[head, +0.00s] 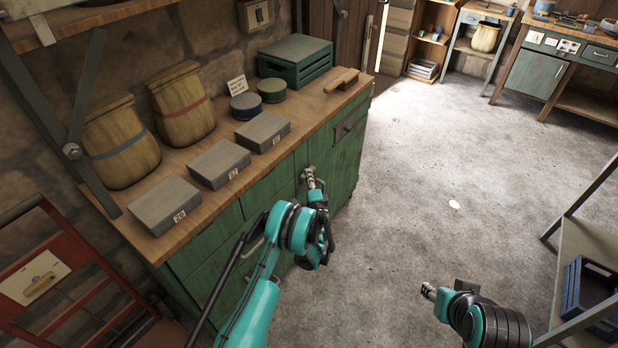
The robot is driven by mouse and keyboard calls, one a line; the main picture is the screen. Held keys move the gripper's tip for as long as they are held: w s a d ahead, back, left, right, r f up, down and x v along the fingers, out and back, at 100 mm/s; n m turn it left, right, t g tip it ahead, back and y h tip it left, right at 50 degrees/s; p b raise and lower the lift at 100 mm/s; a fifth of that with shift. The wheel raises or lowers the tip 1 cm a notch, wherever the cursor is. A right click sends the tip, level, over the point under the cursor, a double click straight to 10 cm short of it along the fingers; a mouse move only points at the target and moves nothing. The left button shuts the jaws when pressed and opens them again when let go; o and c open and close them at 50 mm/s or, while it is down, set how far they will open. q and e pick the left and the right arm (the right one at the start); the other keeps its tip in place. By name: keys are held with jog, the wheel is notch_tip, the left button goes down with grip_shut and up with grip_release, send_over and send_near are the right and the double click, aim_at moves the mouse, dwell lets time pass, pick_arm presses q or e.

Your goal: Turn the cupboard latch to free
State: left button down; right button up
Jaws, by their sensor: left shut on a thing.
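The green cupboard (343,165) stands under a wooden worktop along the wall at the left. My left gripper (313,183) reaches its front and is shut on the small metal latch (308,172) there. The gripper and wrist hide most of the latch, so I cannot tell which way it is turned. The cupboard door by the latch looks closed. My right gripper (429,291) hangs over the bare floor at lower right, away from the cupboard; its fingers are too small to read.
On the worktop (205,157) are two sacks, several grey numbered blocks, two round tins, a green crate (295,60) and a brush-like tool. A shelf with a blue crate (590,290) stands at right. A red rack is at lower left.

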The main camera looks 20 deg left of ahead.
pick_arm(q)
jog(key=shift+r+g, duration=0.15)
jog(key=shift+g, duration=0.15)
jog(key=shift+w+d+r+m+g+y+p, duration=0.1)
jog(key=shift+w+r+m+g+y, duration=0.15)
jog(key=shift+m+g, duration=1.6)
jog(key=shift+w+d+r+m+g+p, duration=0.1)
jog(key=shift+w+r+m+g, duration=0.15)
jog(key=shift+m+g, duration=1.55)
jog(key=shift+w+d+r+m+g+y+p, duration=0.25)
jog(key=shift+m+g, duration=0.6)
jog(key=shift+g, duration=1.9)
jog(key=shift+w+a, duration=0.1)
jog(key=shift+a, duration=0.1)
jog(key=c, duration=1.5)
grip_release()
jog(key=shift+f, duration=0.1)
